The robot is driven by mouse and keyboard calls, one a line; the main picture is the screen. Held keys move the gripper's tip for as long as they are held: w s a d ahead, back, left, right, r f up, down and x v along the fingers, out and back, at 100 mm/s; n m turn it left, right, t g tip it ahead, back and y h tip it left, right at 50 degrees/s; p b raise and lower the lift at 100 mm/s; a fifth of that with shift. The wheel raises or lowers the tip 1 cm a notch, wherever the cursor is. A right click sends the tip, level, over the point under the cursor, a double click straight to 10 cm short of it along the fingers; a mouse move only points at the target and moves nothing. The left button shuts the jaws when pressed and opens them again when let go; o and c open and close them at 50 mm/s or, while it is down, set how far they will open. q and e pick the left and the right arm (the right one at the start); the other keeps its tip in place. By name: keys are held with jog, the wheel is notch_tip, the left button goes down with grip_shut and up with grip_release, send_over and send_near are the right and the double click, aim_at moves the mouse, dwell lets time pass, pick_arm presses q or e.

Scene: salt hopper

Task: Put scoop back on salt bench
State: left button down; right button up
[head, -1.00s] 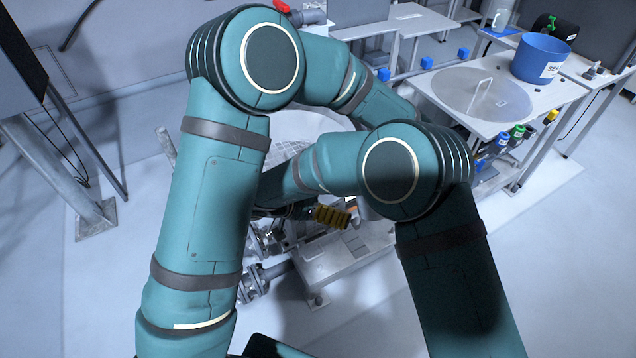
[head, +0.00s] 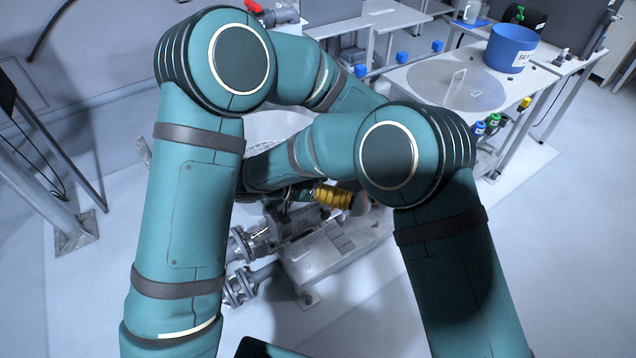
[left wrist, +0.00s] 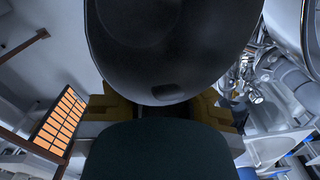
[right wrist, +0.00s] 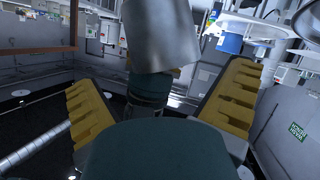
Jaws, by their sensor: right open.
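My right gripper (head: 333,197) shows below the right forearm in the head view, with yellow fingers. In the right wrist view the right gripper (right wrist: 160,105) has its ridged yellow fingers wide apart. A smooth grey sheet-like piece (right wrist: 160,35), possibly the scoop, hangs beyond and between them; I cannot tell what bears it. My left gripper (left wrist: 160,110) shows yellow fingers on both sides in the left wrist view. A large dark rounded body (left wrist: 170,45) covers the space between them, so its grasp is hidden. The bench (head: 408,78) with a blue bucket stands at the right.
The blue bucket (head: 512,48) and a clear disc (head: 450,88) with an upright handle occupy the bench top. A metal machine with flanged pipes (head: 240,285) stands below my arms. The floor (head: 560,240) at the right is clear.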

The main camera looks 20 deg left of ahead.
aim_at(351, 186)
jog(key=shift+x, duration=1.6)
jog(key=c, duration=1.2)
pick_arm(q)
jog(key=c, duration=1.1)
grip_release()
jog(key=shift+o, duration=0.2)
jog(key=shift+r, duration=0.1)
